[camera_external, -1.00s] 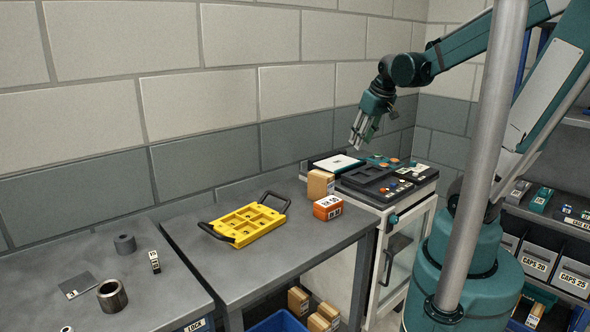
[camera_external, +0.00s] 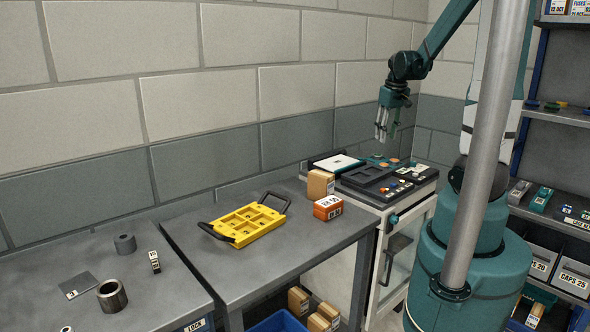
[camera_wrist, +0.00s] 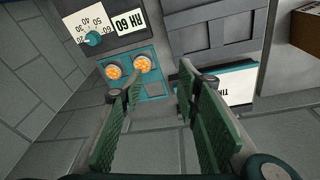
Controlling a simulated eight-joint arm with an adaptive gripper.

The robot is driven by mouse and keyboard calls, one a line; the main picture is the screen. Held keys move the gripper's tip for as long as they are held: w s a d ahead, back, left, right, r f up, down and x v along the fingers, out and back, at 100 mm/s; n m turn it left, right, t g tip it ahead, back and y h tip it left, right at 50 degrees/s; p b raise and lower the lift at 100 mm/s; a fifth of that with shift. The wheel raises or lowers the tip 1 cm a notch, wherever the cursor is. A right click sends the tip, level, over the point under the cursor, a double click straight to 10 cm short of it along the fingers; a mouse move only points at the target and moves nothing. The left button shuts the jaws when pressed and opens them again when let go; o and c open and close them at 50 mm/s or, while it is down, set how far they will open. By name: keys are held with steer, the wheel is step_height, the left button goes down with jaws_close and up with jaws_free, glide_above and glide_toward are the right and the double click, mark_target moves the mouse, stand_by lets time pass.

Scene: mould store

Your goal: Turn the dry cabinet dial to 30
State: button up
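The dry cabinet (camera_external: 409,211) is a white unit with a dark top, standing right of the bench. In the wrist view, a teal dial knob (camera_wrist: 93,39) sits on a white scale with numbers including 30 and 50, at the upper left. Its pointer is too small to read. My gripper (camera_external: 384,135) hangs above the cabinet's back part, fingers down. In the wrist view my gripper (camera_wrist: 160,80) is open and empty, its fingertips apart from the dial. I cannot pick out the dial surely in the external view.
Two orange round buttons (camera_wrist: 128,66) on a teal panel lie near the dial. A dark tray and a white labelled box (camera_external: 339,164) are by the cabinet top. Cardboard (camera_external: 320,184) and orange (camera_external: 327,207) boxes and a yellow tray (camera_external: 246,225) stand on the bench. A wall is behind.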

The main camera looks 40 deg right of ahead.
steer(key=m+g+y+p, duration=0.1)
steer(key=m+g+p, duration=0.1)
steer(key=p, duration=0.3)
glide_above(413, 162)
steer(key=f, duration=0.5)
steer(key=shift+w+f, duration=0.15)
steer(key=shift+w, duration=0.2)
steer(key=shift+s+d+f, duration=0.25)
steer(key=shift+d+f, duration=0.05)
steer(key=shift+f, duration=0.25)
steer(key=shift+f, duration=3.65)
steer(key=c, duration=0.9)
